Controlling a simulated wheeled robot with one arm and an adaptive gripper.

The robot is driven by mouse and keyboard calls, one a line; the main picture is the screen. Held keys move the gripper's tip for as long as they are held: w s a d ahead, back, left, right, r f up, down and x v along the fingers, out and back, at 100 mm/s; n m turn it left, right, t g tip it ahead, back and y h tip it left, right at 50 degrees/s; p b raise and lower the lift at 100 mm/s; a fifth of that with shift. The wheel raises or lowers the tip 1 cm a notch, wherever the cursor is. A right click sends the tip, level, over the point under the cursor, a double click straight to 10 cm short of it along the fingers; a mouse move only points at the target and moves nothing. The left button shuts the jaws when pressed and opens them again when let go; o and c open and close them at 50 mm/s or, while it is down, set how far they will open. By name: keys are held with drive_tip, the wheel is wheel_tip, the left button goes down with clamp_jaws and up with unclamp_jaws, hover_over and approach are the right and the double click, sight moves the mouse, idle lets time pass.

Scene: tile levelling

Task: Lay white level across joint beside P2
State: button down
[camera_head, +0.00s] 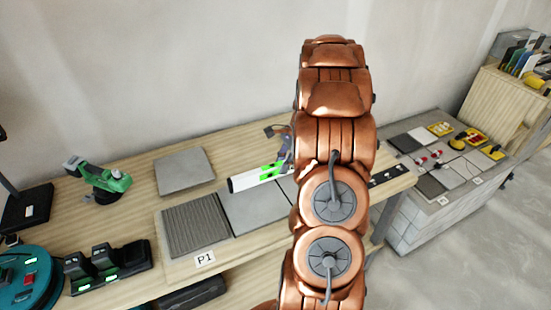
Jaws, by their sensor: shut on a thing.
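The white level (247,180), with bright green patches, is partly hidden by my copper-coloured arm. My gripper (283,158) is at the level's visible right part and shut on it. The level is over or on grey tiles on the wooden bench; I cannot tell whether it touches them. Below it are a plain grey tile (255,210) and a ribbed grey tile (196,226), with a joint between them. A label P1 (205,258) is at the bench's front edge. I see no readable P2 label; my arm hides the bench to the right.
A loose grey tile (184,171) lies at the back of the bench. A green tool (98,180) and a black charger (107,268) stand at left. A second bench (401,210) at right holds tiles, red-and-white pieces and yellow items. Bare wood surrounds the loose tile.

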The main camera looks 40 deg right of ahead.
drive_tip(key=shift+f+b, duration=1.35)
drive_tip(key=shift+f, duration=2.35)
drive_tip(key=shift+f, duration=0.2)
drive_tip(key=c, duration=0.9)
unclamp_jaws()
drive_tip(key=shift+r, duration=0.1)
drive_tip(key=v, duration=1.1)
drive_tip(key=shift+s+d+r, duration=0.1)
drive_tip(key=shift+s+r, duration=0.05)
drive_tip(key=shift+r, duration=0.25)
